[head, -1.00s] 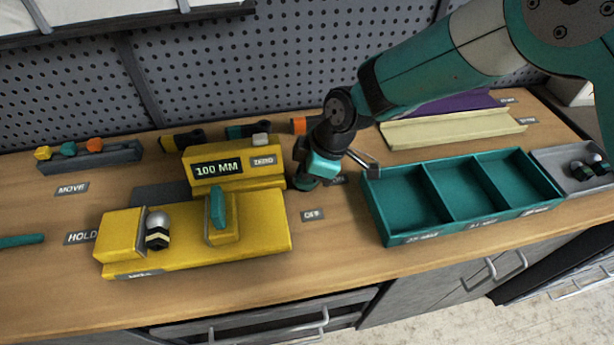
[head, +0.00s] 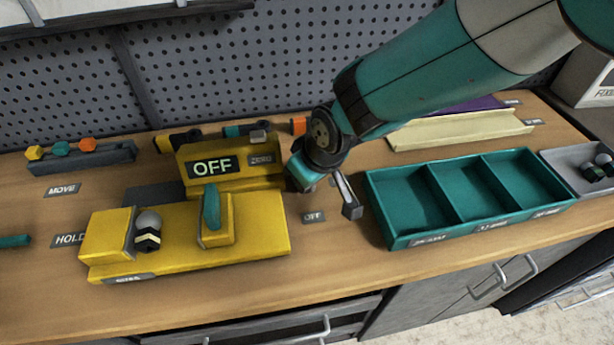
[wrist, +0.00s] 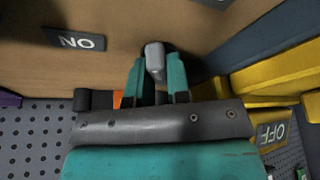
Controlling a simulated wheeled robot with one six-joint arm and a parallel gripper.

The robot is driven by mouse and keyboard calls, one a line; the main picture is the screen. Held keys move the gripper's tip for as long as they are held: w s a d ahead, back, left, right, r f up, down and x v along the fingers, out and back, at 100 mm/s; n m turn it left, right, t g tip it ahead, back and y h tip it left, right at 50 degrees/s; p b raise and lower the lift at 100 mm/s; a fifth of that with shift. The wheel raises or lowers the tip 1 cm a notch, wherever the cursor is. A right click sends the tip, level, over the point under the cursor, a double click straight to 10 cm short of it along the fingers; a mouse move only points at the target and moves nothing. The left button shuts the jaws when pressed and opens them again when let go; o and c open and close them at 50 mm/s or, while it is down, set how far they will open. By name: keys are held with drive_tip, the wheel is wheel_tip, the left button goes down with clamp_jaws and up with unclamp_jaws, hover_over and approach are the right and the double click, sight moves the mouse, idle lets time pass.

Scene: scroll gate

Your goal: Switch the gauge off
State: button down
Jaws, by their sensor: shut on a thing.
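The yellow gauge (head: 245,240) stands at the left of the bench, and its display (head: 212,167) reads OFF. The display also shows upside down in the wrist view (wrist: 275,133). The ON label (wrist: 75,41) shows upside down there.
A teal tray with compartments (head: 395,240) stands close to the right of my gripper. A ball-topped dark piece (head: 148,232) sits between the gauge's yellow blocks. A perforated panel (head: 230,70) rises behind. Bare wood lies in front of the gripper.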

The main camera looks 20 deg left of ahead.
drive_tip(key=shift+m, duration=0.3)
idle(0.4)
drive_tip(key=c, duration=1.1)
unclamp_jaws()
drive_tip(key=shift+r, duration=0.1)
drive_tip(key=b+v, duration=0.2)
drive_tip(key=v, duration=1.5)
drive_tip(key=shift+s+r, duration=0.1)
drive_tip(key=shift+s, duration=0.05)
